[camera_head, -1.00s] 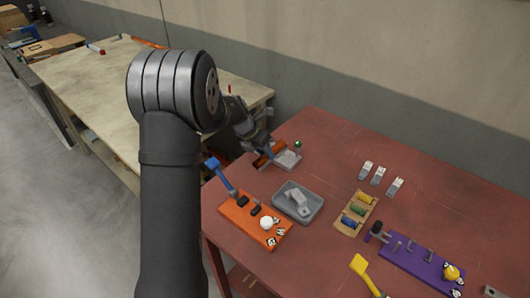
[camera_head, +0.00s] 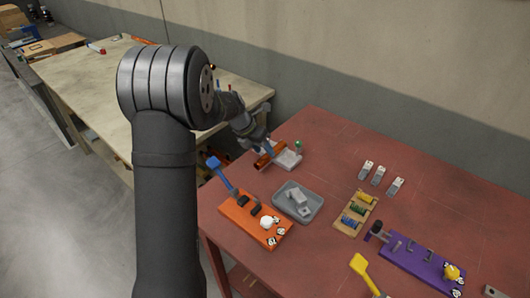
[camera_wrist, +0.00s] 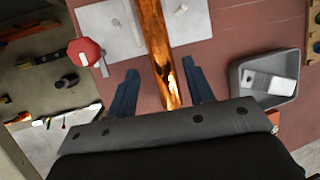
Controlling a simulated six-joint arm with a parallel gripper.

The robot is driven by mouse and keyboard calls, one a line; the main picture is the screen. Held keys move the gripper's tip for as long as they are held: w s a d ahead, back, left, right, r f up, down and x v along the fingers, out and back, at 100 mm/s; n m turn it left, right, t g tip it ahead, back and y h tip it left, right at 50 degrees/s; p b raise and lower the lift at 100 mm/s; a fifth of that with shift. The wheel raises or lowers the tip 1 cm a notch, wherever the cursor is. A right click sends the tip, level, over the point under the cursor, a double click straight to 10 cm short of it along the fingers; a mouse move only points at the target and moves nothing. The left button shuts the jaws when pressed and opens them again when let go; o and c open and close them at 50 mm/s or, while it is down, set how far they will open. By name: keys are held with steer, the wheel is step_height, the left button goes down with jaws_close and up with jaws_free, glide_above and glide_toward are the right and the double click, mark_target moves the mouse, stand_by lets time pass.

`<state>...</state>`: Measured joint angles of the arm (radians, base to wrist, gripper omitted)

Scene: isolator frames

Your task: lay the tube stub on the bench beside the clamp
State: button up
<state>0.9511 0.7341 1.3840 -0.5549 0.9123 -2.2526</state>
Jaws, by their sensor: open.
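The tube stub (camera_wrist: 155,45) is a shiny copper-coloured tube in the wrist view, running from the top edge down between my fingers. It shows as a short orange-brown piece in the head view (camera_head: 266,158). A pale grey plate with small pegs (camera_head: 290,160), apparently the clamp's base, is at the tube's right in the head view. The plate also shows behind the tube in the wrist view (camera_wrist: 193,22). My gripper (camera_wrist: 160,66) is open, with one blue finger on each side of the tube. Contact between tube and plate is unclear.
A grey tray (camera_head: 318,205) with a pale metal part stands nearby. An orange board (camera_head: 240,222), a wooden rack (camera_head: 346,226) and a purple board (camera_head: 415,264) are on the red bench (camera_head: 440,190). A red knob (camera_wrist: 84,52) is left of my fingers.

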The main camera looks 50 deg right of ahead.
steer(key=v, duration=1.4)
steer(key=shift+w+a, duration=0.25)
steer(key=shift+a, duration=0.1)
steer(key=shift+o, duration=0.4)
steer(key=shift+a+r, duration=0.2)
steer(key=shift+r, duration=0.05)
